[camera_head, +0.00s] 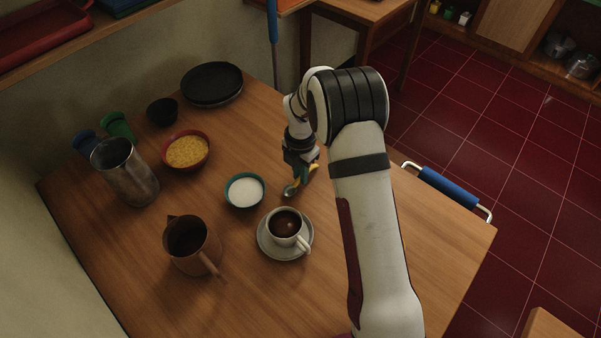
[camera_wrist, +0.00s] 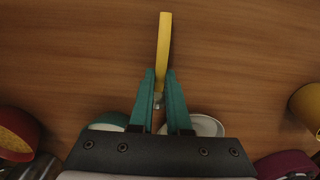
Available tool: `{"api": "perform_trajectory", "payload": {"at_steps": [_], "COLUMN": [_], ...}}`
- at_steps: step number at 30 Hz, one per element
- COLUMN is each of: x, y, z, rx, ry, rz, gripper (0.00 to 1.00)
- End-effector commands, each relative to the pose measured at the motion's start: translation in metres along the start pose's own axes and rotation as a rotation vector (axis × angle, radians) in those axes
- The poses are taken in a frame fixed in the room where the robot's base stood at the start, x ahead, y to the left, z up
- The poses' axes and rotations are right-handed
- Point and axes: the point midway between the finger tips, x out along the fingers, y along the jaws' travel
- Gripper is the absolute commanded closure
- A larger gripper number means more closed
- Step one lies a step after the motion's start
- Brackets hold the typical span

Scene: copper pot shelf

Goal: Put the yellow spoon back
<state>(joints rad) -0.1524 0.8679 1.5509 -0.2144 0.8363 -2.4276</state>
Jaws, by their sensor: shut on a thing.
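The yellow spoon (camera_wrist: 164,45) is held between the teal fingers of my gripper (camera_wrist: 160,76). In the wrist view its yellow handle sticks out beyond the fingertips. In the head view the gripper (camera_head: 299,168) is over the table, right of the white-filled bowl (camera_head: 245,191) and behind the coffee cup (camera_head: 285,223). The spoon's metal bowl (camera_head: 290,190) shows just below the fingers, and part of the handle shows beside them. I cannot tell whether the spoon touches the table.
The cup stands on a saucer (camera_head: 265,246). A brown jug (camera_head: 186,240), a metal pitcher (camera_head: 125,172), a red bowl of yellow food (camera_head: 187,152) and dark plates (camera_head: 212,84) stand to the left. The table (camera_head: 430,225) is bare right of my arm, up to a blue-handled rail (camera_head: 448,188).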

Motion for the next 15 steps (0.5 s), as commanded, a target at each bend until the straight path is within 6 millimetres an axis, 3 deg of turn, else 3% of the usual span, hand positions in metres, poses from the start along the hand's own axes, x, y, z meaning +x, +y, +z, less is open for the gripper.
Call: {"api": "perform_trajectory", "payload": {"at_steps": [10,11,15], "x": [0.0052,0.0052,0.0048], "y": [-0.0003,-0.0002,-0.0002], "z": [0.0001,0.0002,0.0002], "rx": [0.001,0.001,0.001], "ry": [0.001,0.0,0.0], "rz": [0.0,0.0,0.0], "gripper": [1.0,0.81,0.56]}}
